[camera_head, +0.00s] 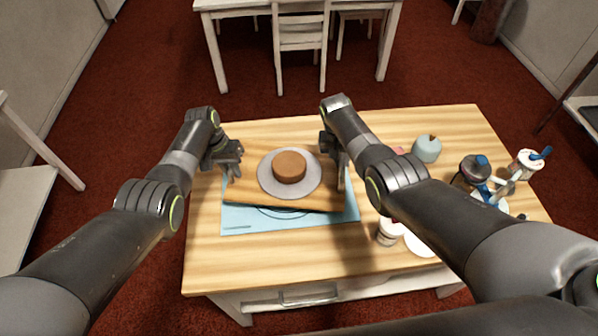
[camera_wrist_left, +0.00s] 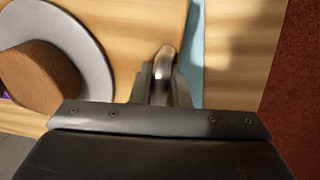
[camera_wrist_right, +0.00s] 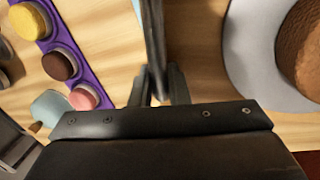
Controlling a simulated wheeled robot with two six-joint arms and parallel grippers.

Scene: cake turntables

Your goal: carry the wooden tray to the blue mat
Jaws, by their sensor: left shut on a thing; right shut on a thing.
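The wooden tray (camera_head: 245,187) is between my two grippers. It carries a grey round plate (camera_head: 265,183) with a brown cake (camera_head: 289,166) on it. The blue mat (camera_head: 290,220) shows below the tray's near edge and past its right side; the tray covers the rest of it. My left gripper (camera_head: 232,170) is shut on the tray's left metal handle (camera_wrist_left: 166,58). My right gripper (camera_head: 340,165) is shut on the right metal handle (camera_wrist_right: 153,35). I cannot tell whether the tray touches the mat or hangs just above it.
A light blue apple-shaped pot (camera_head: 427,150) stands right of my right arm. A white cup (camera_head: 389,232) and a white plate (camera_head: 421,244) are at the front right. Blue-handled tools stand further right. A purple strip (camera_wrist_right: 66,45) holds macarons. The tabletop's left front is clear.

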